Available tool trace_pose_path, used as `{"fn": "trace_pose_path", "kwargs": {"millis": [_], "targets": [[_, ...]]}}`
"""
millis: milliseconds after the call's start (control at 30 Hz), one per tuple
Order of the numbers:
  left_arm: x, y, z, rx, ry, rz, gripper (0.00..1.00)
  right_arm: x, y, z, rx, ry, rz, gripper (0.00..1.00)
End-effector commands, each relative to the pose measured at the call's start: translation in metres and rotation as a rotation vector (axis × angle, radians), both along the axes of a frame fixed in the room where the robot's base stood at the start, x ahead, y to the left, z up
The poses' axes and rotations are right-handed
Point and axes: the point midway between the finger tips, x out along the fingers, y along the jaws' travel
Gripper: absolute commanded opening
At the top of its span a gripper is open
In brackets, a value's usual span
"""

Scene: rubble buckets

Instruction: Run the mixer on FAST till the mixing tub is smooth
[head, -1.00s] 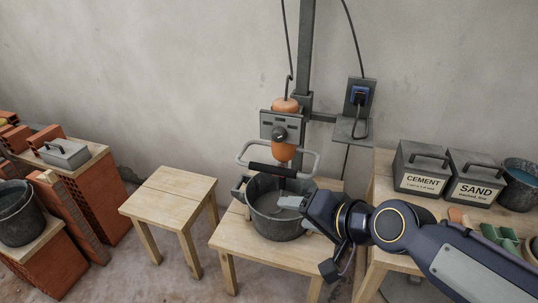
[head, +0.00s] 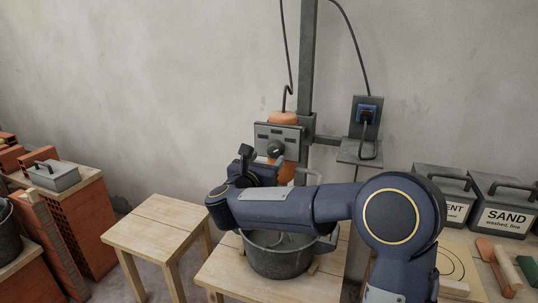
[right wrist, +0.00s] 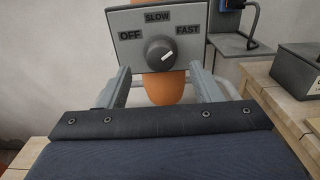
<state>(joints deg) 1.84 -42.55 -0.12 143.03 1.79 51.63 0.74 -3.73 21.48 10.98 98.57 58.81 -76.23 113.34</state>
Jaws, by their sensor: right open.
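The orange mixer (head: 283,118) hangs on a grey post above the tub. Its grey control panel (right wrist: 128,25) reads OFF, SLOW and FAST. The round knob (right wrist: 158,52) has a white mark pointing up and right, toward FAST. My right gripper (right wrist: 159,72) is open, its fingers apart on either side below the knob, with nothing between them. In the head view my right arm crosses in front of the mixer's lower part. The dark mixing tub (head: 278,262) stands on a wooden stool under the mixer. My arm hides much of its inside, so I cannot judge its mix. My left gripper is not in view.
An empty wooden stool (head: 160,222) stands left of the tub. CEMENT and SAND (head: 505,205) boxes stand on the right table.

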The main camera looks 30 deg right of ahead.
Motion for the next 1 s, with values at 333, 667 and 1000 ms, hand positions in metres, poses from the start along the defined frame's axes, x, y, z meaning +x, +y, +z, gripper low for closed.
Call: {"fn": "trace_pose_path", "kwargs": {"millis": [333, 667, 1000], "targets": [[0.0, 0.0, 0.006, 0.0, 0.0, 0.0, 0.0, 0.032, -0.039, 0.0, -0.003, 0.002, -0.001, 0.59], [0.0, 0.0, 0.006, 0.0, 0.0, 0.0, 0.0, 0.036, -0.043, 0.0, -0.004, 0.003, 0.002, 0.59], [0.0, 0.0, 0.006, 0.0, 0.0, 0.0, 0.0, 0.036, -0.042, 0.0, -0.004, 0.003, 0.002, 0.22]]}}
